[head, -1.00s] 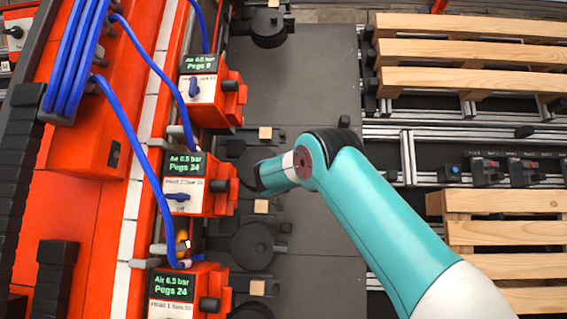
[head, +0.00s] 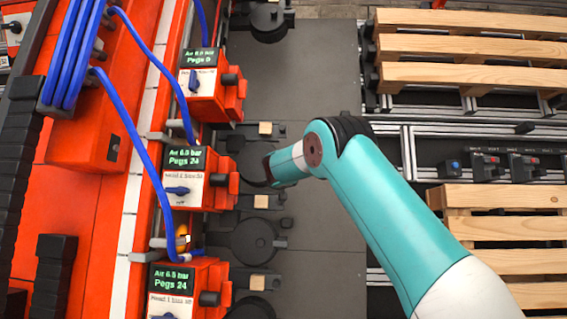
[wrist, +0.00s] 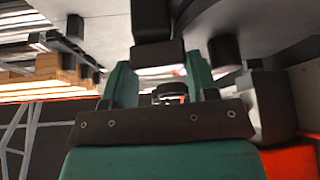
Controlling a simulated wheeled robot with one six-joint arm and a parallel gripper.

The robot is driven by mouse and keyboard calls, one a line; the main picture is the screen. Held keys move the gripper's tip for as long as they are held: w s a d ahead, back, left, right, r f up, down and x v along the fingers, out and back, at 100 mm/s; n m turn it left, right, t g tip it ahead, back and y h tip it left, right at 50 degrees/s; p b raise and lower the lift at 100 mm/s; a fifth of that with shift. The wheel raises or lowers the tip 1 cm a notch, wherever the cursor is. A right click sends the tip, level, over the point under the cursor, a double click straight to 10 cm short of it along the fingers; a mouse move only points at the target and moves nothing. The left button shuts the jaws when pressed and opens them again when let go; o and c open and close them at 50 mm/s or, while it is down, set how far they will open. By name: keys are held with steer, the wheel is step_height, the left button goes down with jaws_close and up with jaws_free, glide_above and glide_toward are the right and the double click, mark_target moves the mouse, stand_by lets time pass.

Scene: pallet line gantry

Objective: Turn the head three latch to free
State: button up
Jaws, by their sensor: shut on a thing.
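Three orange head units with green displays stand in a column at the left of the head view. The top unit (head: 211,82) shows a small blue knob (head: 194,81) turned upright; its label is too blurred to read. The middle unit (head: 192,180) has its blue knob (head: 177,190) lying level. The head three latch cannot be told for sure. My gripper (head: 268,172) is mostly hidden behind its own wrist, right of the middle unit. In the wrist view my teal fingers (wrist: 163,82) are shut around a small dark part, mostly hidden, below a black block (wrist: 157,55).
The bottom unit (head: 190,287) is cut by the frame edge. Blue hoses (head: 130,120) run down to the units. Wooden pallets (head: 470,50) lie at the right on rails. Dark plates with round discs (head: 254,242) lie beside the units.

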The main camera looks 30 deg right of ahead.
steer(key=n+y, duration=0.2)
steer(key=n, duration=0.2)
steer(key=shift+n+t+b, duration=0.3)
steer(key=shift+n+b, duration=0.1)
steer(key=n+y, duration=0.2)
steer(key=n, duration=0.3)
steer(key=n+g+y+b, duration=0.1)
steer(key=n+y, duration=0.2)
steer(key=n, duration=0.2)
steer(key=shift+g, duration=0.3)
steer(key=shift+n+g+y, duration=0.5)
steer(key=shift+n+g, duration=0.1)
steer(key=shift+n, duration=1.1)
steer(key=o, duration=0.7)
steer(key=shift+a, duration=0.1)
steer(key=shift+c, duration=0.2)
